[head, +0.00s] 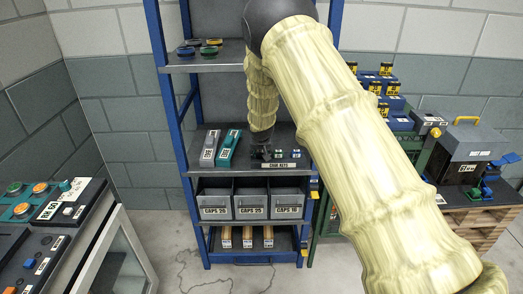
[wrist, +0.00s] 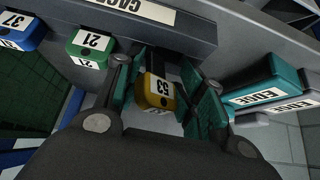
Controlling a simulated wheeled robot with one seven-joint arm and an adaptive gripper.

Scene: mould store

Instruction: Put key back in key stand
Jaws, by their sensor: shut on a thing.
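The key stand (head: 279,165), a dark bar with a white label, sits at the front of a shelf in the rack. It also shows upside down along the top of the wrist view (wrist: 205,25). My gripper (head: 261,153) points down at the stand's left end. In the wrist view my gripper (wrist: 165,92) is shut on a yellow key (wrist: 157,88) marked 53, close to the stand. I cannot tell whether this key is seated; the head view hides it.
Teal and grey EDGE-labelled items (wrist: 262,88) lie close beside my gripper; they stand left of it in the head view (head: 229,145). Grey CAPS bins (head: 248,200) fill the shelf below. The rack's blue posts (head: 170,100) flank the shelf.

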